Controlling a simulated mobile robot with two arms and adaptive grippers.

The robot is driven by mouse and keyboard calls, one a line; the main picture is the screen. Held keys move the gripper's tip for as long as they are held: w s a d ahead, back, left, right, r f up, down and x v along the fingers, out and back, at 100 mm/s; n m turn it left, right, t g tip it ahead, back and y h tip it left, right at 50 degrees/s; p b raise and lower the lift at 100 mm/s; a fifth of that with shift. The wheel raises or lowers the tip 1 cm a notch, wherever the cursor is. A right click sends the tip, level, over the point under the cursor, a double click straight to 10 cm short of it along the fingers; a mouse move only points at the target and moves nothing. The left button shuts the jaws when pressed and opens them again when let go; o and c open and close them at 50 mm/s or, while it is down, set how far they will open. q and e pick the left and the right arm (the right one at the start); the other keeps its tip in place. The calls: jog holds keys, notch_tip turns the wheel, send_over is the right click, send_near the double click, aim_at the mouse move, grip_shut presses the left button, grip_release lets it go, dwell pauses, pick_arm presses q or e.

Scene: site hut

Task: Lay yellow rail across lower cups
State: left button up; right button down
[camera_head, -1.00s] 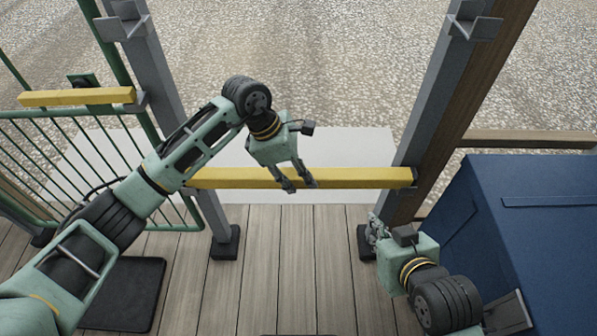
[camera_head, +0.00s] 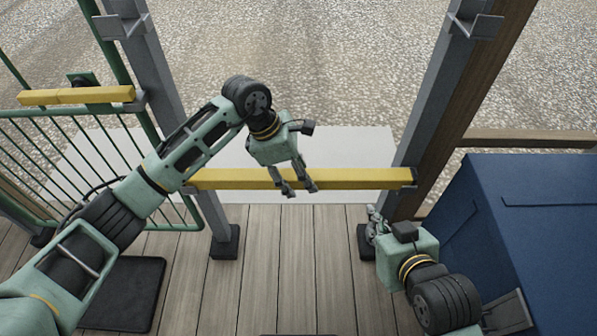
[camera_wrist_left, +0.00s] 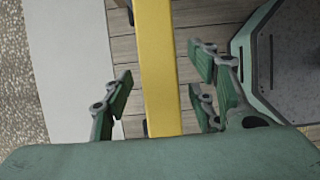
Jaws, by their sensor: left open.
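The yellow rail (camera_head: 350,178) lies level between the two grey posts, its ends at the lower cups. The right lower cup (camera_head: 411,179) shows at the rail's right end; the left one is mostly hidden. My left gripper (camera_head: 301,190) is open over the rail's middle. In the left wrist view the rail (camera_wrist_left: 158,65) runs between the spread fingers (camera_wrist_left: 162,98), with gaps on both sides. My right gripper (camera_head: 374,224) is low beside the right post's foot; its fingers are too small to tell open from shut.
Upper cups stand empty on the left post (camera_head: 122,28) and right post (camera_head: 475,27). Another yellow bar (camera_head: 75,96) rests above the green railing at left. A blue box (camera_head: 540,240) fills the right. A dark mat (camera_head: 125,290) lies on the plank floor.

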pick_arm(q)
jog(key=shift+f, duration=0.1)
jog(key=v, duration=1.2)
